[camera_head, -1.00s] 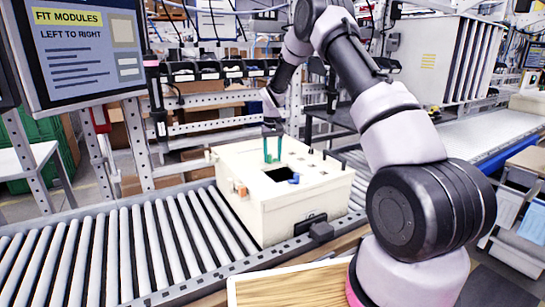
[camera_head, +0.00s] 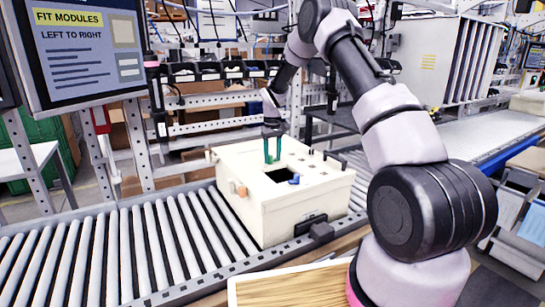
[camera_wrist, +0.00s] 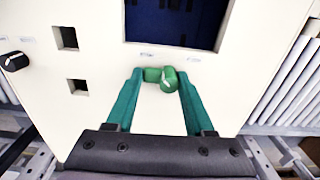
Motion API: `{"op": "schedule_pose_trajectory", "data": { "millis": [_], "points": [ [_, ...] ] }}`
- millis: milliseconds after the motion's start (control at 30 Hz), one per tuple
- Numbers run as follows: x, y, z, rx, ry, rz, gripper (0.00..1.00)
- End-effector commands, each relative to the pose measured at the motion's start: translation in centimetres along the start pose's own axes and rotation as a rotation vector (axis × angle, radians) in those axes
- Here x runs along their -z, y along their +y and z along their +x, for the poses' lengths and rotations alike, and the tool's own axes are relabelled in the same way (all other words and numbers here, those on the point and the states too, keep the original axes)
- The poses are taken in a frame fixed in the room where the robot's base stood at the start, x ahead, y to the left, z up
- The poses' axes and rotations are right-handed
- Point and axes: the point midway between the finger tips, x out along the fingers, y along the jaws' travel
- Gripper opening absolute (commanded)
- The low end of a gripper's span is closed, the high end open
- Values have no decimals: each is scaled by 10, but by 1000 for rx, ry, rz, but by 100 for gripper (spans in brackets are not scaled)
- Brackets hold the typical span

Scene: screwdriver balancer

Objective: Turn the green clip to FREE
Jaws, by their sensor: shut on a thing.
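The green clip (camera_wrist: 168,78) sits on the pale top of the box (camera_wrist: 95,20), just below the dark square opening in the wrist view. Small labels lie near the clip, too small to read.
A blue part (camera_head: 294,180) stands at the edge of the dark opening (camera_head: 268,175). A black knob (camera_wrist: 14,61) is at the left in the wrist view. Dark pegs stand on the box's right side. The box rests on a roller conveyor (camera_head: 130,250), clear to the left.

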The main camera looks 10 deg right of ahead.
Motion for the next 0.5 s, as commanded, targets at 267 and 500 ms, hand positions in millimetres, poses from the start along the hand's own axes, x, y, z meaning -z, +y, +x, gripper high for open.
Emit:
{"op": "schedule_pose_trajectory", "data": {
  "millis": [267, 500],
  "points": [
    [1, 0, -1, -1, 2, -1, 83],
    [0, 0, -1, -1, 1, 0, 83]
  ]
}}
